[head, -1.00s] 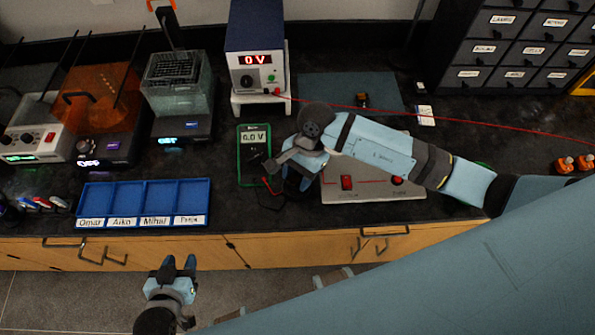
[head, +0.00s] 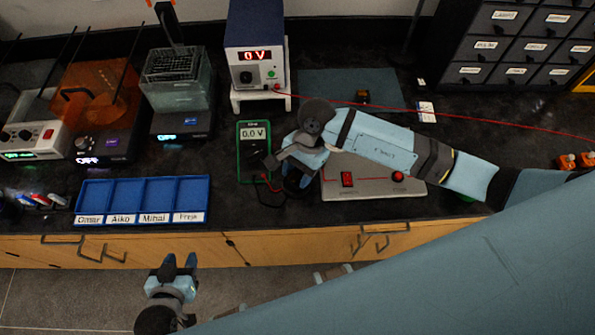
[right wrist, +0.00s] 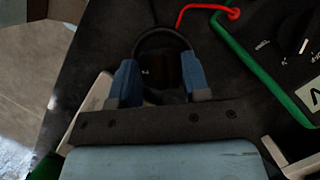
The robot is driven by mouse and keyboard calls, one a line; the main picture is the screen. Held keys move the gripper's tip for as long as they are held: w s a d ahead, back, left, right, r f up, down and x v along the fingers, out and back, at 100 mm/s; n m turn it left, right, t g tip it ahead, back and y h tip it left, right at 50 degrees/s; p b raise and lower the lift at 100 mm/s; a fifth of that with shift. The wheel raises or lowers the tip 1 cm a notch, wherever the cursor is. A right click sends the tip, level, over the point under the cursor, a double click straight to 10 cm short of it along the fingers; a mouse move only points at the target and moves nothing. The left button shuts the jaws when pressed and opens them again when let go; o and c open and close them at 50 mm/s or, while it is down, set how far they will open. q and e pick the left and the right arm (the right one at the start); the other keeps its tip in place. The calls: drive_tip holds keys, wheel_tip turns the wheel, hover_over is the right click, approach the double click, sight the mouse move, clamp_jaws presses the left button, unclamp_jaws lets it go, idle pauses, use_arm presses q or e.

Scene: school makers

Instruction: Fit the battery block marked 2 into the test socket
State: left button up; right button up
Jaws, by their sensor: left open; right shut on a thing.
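My right gripper (head: 296,183) is low over the bench, between the green multimeter and the grey test panel (head: 375,186). In the right wrist view its blue fingers (right wrist: 162,80) are shut on a dark block (right wrist: 160,72). A small pale mark shows on the block, too dim to read for sure. A dark curved band rises around the block. The panel carries a red rocker switch and a red button; my right arm hides its upper part, and I cannot make out the socket. My left gripper (head: 178,262) is open and empty in front of the bench.
The green multimeter (head: 254,150) with leads lies close left of my right gripper. A blue name-labelled tray (head: 143,180) is at the left. A power supply (head: 255,60) stands behind, its red wire running right. Drawers (head: 510,45) stand back right.

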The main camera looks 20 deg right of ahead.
idle(1.0)
drive_tip(key=shift+f+b, duration=0.6)
drive_tip(key=shift+b, duration=0.25)
drive_tip(key=o, duration=0.7)
drive_tip(key=shift+c, duration=0.2)
drive_tip(key=shift+p+v, duration=0.7)
drive_tip(key=shift+v, duration=0.85)
drive_tip(key=p+v, duration=0.2)
drive_tip(key=v, duration=0.6)
drive_tip(key=shift+p, duration=0.3)
